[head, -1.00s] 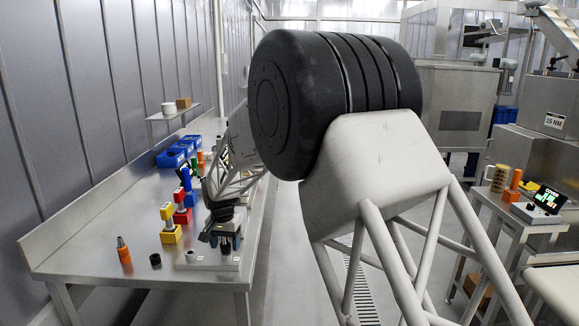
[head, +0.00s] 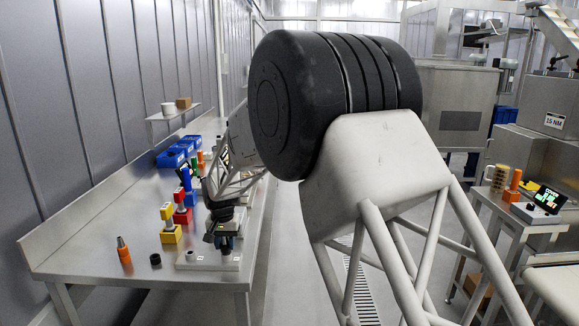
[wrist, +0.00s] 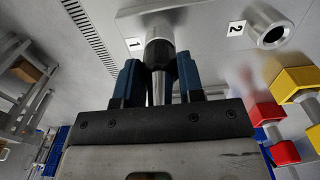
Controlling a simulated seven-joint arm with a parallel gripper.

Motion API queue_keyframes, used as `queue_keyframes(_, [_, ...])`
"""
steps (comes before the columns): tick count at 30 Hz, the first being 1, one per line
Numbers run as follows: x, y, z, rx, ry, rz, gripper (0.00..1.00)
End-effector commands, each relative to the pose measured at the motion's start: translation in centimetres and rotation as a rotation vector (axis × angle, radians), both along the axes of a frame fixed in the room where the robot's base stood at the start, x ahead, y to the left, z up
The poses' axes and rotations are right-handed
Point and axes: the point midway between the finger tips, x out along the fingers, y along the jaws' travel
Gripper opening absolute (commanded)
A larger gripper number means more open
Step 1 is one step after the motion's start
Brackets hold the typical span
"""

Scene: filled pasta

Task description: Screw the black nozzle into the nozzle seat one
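The black nozzle (wrist: 160,57) is in line with nozzle seat one (wrist: 156,22), beside the label "1" in the wrist view. It has a dark collar and a paler tapered tip pointing toward my wrist. The joint between nozzle and seat is not clear. My gripper (wrist: 161,72) has one blue finger on each side of the nozzle. I cannot tell whether the fingers press on it or stand slightly apart. In the head view my gripper (head: 226,244) is low over the pale seat plate (head: 228,263), and the nozzle is hidden there.
A second seat (wrist: 268,30), labelled "2", is empty. An orange holder with a grey tip (head: 123,250) and a small black ring (head: 155,260) are near the front. Blue bins (head: 172,157) stand farther back.

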Motion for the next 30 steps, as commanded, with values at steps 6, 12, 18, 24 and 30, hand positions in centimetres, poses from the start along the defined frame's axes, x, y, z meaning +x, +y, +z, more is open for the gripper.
queue_keyframes(6, [0.0, 0.0, 0.0, 0.0, 0.0, -0.01, 0.06])
queue_keyframes(12, [0.0, 0.0, -0.01, 0.0, 0.0, -0.101, 0.06])
queue_keyframes(18, [0.0, 0.0, -0.02, 0.0, 0.0, -0.252, 0.06])
queue_keyframes(24, [0.0, 0.0, -0.04, 0.0, 0.0, -0.404, 0.06])
queue_keyframes(30, [0.0, 0.0, -0.05, 0.0, 0.0, -0.556, 0.06])
